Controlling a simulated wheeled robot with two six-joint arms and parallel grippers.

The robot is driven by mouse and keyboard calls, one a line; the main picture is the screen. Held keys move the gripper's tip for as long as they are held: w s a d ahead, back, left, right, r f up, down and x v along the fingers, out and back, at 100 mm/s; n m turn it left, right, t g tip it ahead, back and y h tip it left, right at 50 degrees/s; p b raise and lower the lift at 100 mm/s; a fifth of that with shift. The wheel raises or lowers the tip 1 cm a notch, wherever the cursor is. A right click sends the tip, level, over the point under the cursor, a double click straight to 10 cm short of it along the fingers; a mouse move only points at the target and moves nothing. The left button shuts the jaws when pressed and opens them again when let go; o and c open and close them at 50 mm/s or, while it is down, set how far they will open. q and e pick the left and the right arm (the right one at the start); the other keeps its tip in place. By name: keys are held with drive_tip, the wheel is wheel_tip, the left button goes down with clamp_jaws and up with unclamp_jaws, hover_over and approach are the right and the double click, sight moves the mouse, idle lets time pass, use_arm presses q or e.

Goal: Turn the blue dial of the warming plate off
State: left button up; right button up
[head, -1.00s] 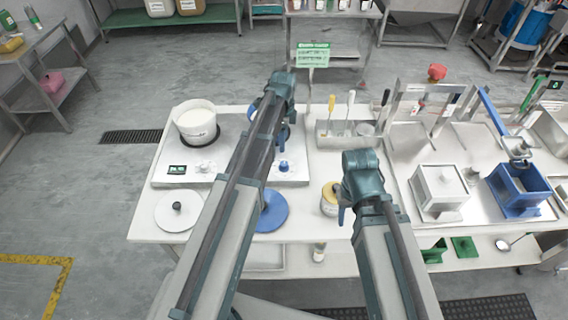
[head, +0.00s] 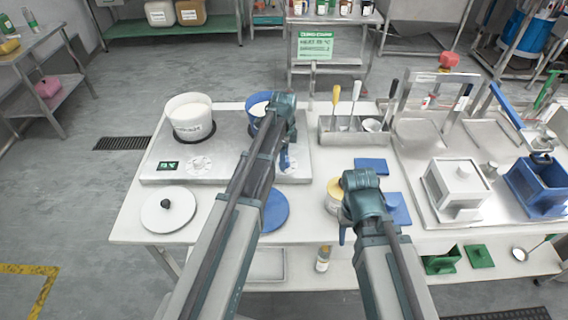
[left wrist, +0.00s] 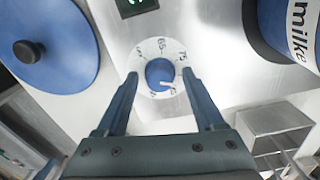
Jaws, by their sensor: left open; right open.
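The warming plate (head: 222,170) is a metal slab on the left of the table, with two pots on it. Its blue dial (left wrist: 160,72) shows in the left wrist view on a white scale ring with printed numbers. The dial's white mark points to the lower right. My left gripper (left wrist: 160,80) is open, its fingers on either side of the dial; I cannot tell whether they touch it. In the head view my left gripper (head: 284,142) largely hides that dial. My right gripper (head: 346,222) is open and empty beside a yellow-lidded jar (head: 333,196).
A white pot (head: 191,118) stands at the plate's back left; the blue milk pot (left wrist: 292,28) is close to my left gripper. A white lid (head: 167,210) and a blue lid (head: 274,210) lie in front. A utensil holder (head: 350,130) stands to the right.

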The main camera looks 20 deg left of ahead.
use_arm(q)
clamp_jaws()
idle(0.4)
